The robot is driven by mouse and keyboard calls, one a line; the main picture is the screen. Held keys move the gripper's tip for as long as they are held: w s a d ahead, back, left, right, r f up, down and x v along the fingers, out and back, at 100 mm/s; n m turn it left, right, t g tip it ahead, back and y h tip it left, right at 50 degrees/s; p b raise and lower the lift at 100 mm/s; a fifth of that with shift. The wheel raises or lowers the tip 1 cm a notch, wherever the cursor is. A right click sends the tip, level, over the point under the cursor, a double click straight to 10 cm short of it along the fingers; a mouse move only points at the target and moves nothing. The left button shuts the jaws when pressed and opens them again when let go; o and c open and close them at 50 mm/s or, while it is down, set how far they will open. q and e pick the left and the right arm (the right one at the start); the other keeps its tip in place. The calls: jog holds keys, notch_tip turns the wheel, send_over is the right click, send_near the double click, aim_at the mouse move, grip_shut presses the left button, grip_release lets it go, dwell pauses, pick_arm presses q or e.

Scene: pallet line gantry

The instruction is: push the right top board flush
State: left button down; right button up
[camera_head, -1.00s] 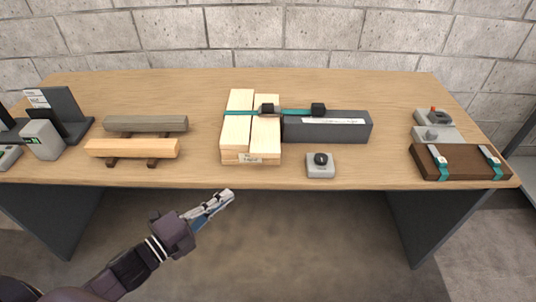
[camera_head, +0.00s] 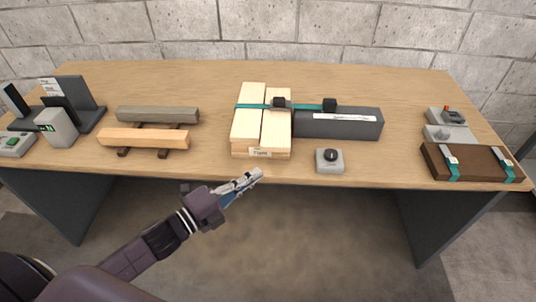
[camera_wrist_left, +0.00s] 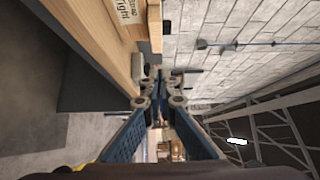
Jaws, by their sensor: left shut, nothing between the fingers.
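The right top board (camera_head: 275,129) is pale wood, lying beside the left top board (camera_head: 247,122) on a small wooden stack. The stack's front carries a white label (camera_head: 260,153), also visible at the top left of the left wrist view (camera_wrist_left: 128,10). My left gripper (camera_head: 258,173) is shut and empty, in front of the stack near the table's front edge, apart from the board. My right gripper is not in view.
A dark grey block (camera_head: 345,124) stands right of the stack, with a small grey knob box (camera_head: 329,161) in front. Wooden beams (camera_head: 143,138) lie on supports to the left. A brown strapped board (camera_head: 470,163) is at the far right. The back of the table is clear.

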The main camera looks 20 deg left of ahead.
pick_arm(q)
jog(key=shift+w+d+p, duration=0.2)
jog(key=shift+w, duration=1.2)
jog(key=shift+w+d+p, duration=0.2)
jog(key=shift+w+d, duration=0.05)
jog(key=shift+w, duration=1.1)
jog(key=shift+w+d+p, duration=0.2)
jog(key=shift+w, duration=1.2)
